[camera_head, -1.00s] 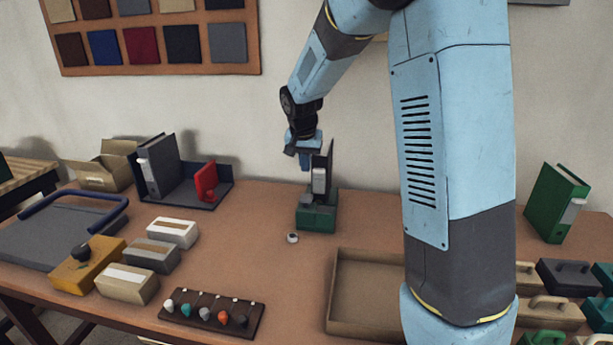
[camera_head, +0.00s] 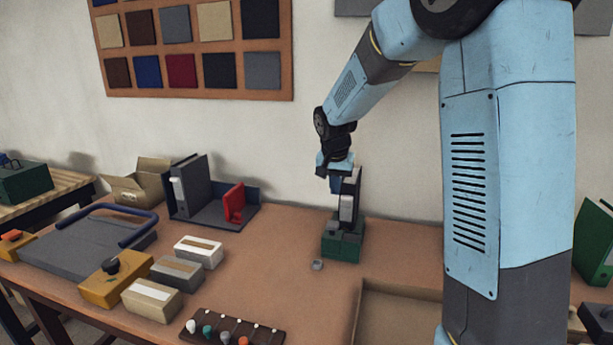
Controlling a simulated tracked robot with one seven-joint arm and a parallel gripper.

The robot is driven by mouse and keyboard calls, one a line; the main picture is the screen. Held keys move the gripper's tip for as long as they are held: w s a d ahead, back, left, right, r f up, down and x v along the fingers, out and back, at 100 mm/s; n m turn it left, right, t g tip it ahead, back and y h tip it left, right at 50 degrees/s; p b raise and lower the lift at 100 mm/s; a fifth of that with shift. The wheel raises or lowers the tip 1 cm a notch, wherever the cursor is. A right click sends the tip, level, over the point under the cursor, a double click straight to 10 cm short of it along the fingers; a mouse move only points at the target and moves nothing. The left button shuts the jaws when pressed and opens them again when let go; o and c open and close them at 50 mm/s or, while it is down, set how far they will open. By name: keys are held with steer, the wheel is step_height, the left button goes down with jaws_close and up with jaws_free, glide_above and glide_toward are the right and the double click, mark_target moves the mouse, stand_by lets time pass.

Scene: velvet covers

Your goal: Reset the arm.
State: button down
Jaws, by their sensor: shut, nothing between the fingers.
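My gripper (camera_head: 335,186) is at the end of my blue and dark grey arm, pointing down over the back of the table. It is shut and empty, as far as the small view shows. It sits just above and left of a green block-like base with a dark upright part and a grey piece (camera_head: 343,244). I cannot tell whether the gripper touches that upright part. My arm hides part of the table's right side.
A small grey piece (camera_head: 317,265) lies before the green base. A shallow tray (camera_head: 401,291) is at front right, a rack with coloured knobs (camera_head: 262,333) at front. Boxes (camera_head: 198,252), a grey binder (camera_head: 190,186) and a red item (camera_head: 234,204) stand left. A green binder (camera_head: 594,245) is right.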

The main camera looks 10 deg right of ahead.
steer(key=s+d+r+n, duration=0.1)
steer(key=s+d+r, duration=0.1)
steer(key=s, duration=0.9)
steer(key=s+d+r+n+t, duration=0.1)
steer(key=s+r, duration=0.4)
steer(key=s, duration=0.6)
steer(key=s+d+r+n+t+y, duration=0.1)
steer(key=s+d+r+n, duration=0.1)
steer(key=s, duration=0.9)
steer(key=shift+s+d+r, duration=0.15)
steer(key=shift+d+r, duration=0.5)
steer(key=shift+r, duration=0.2)
